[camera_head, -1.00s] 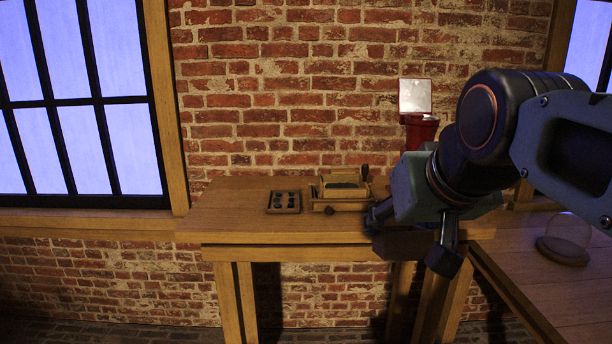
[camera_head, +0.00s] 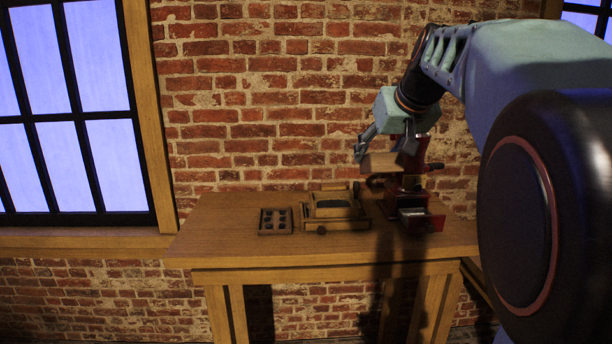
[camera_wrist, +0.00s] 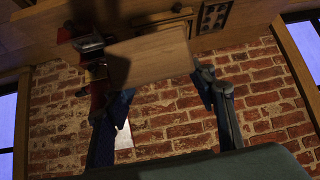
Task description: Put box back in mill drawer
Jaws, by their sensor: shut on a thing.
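The red mill (camera_head: 408,190) stands on the right part of the wooden table, its upper part partly hidden behind my gripper. Its drawer (camera_head: 414,214) sticks out at the front, showing a pale metallic inside. My gripper (camera_head: 384,156) is shut on a light wooden box (camera_head: 379,165), held in the air at the mill's upper left. In the wrist view the box (camera_wrist: 152,56) lies between the fingers of my gripper (camera_wrist: 165,78), its plain face showing. The mill (camera_wrist: 98,88) and its drawer (camera_wrist: 88,43) are just left of the box there. I cannot tell whether box and mill touch.
A wooden device with a dark top (camera_head: 333,208) and a small tray with several dark round pieces (camera_head: 275,220) stand left of the mill. The table's left part (camera_head: 215,225) is clear. A brick wall (camera_head: 270,110) rises close behind.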

